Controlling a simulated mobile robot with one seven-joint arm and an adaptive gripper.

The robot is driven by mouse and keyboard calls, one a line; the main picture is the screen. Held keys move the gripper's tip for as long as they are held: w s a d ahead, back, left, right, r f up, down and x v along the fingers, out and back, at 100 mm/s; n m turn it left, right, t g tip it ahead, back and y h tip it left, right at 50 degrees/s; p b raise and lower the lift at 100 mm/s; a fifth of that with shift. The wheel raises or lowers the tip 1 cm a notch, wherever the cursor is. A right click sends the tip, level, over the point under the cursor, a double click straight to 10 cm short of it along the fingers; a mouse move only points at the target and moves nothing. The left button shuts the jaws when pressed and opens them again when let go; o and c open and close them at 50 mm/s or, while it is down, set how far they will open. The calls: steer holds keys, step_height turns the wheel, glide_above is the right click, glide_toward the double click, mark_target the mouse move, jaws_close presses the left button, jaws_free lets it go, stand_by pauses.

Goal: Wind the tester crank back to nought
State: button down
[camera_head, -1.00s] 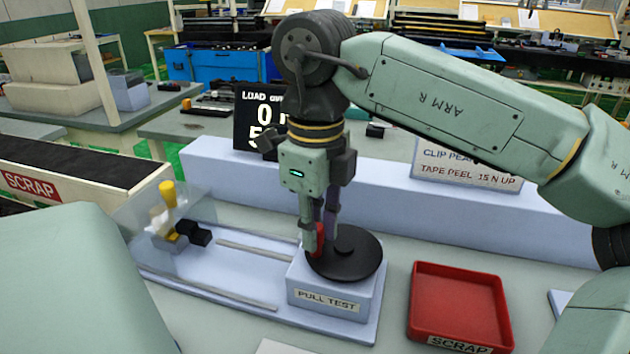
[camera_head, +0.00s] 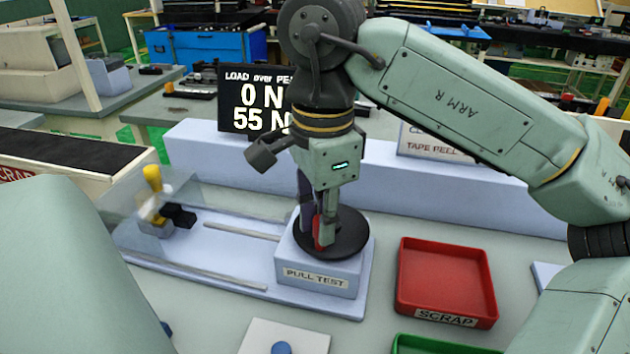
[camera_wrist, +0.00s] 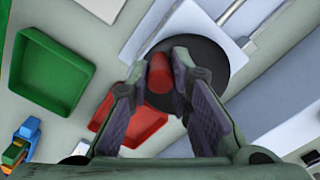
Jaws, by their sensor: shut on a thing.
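The pull tester is a pale blue fixture with a block (camera_head: 318,277) labelled PULL TEST. A black crank disc (camera_head: 357,236) sits on top of the block and shows in the wrist view (camera_wrist: 212,62). My gripper (camera_head: 318,240) points down over the disc. It is shut on the red crank knob (camera_wrist: 159,78), which shows between its two fingers in the wrist view. In the head view the knob is mostly hidden by the fingers. The load display (camera_head: 250,100) reads 0 N above 55 N.
A yellow-topped clamp (camera_head: 153,180) and black block (camera_head: 180,215) stand at the rail's left end behind a clear guard. A red SCRAP tray (camera_head: 445,275) is right of the tester. A green tray (camera_wrist: 45,70) lies nearby. A pale blue ledge (camera_head: 440,190) runs behind.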

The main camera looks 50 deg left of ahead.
steer(key=shift+w+d+n, duration=0.15)
steer(key=shift+d+n, duration=0.1)
steer(key=shift+n, duration=0.45)
steer(key=c, duration=1.5)
jaws_free()
steer(key=shift+o, duration=0.2)
step_height(320, 180, up, 8)
steer(key=shift+f, duration=0.25)
